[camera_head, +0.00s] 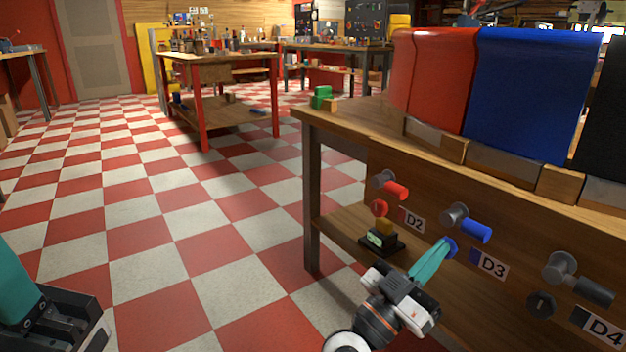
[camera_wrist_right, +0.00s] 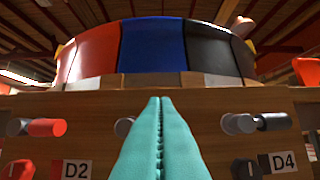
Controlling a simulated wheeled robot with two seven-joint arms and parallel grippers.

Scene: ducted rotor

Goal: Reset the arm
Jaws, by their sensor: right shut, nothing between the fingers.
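My right gripper (camera_head: 446,250) reaches up from the bottom of the head view. Its teal fingers are pressed together and empty, with the tips at the small blue knob (camera_head: 453,244) beside the D3 label (camera_head: 490,265). I cannot tell whether they touch it. The shut fingers also fill the middle of the right wrist view (camera_wrist_right: 158,135), hiding the D3 fittings below the blue panel (camera_wrist_right: 153,55). My left gripper (camera_head: 22,290) shows only in part at the lower left edge. Its fingertips are not clear.
The wooden bench front (camera_head: 500,305) carries a red handle (camera_head: 396,191), a blue handle (camera_head: 475,231) and a dark handle (camera_head: 594,292). Red, blue and black panels stand on top. A small device (camera_head: 381,240) sits on the lower shelf. The checkered floor at left is clear.

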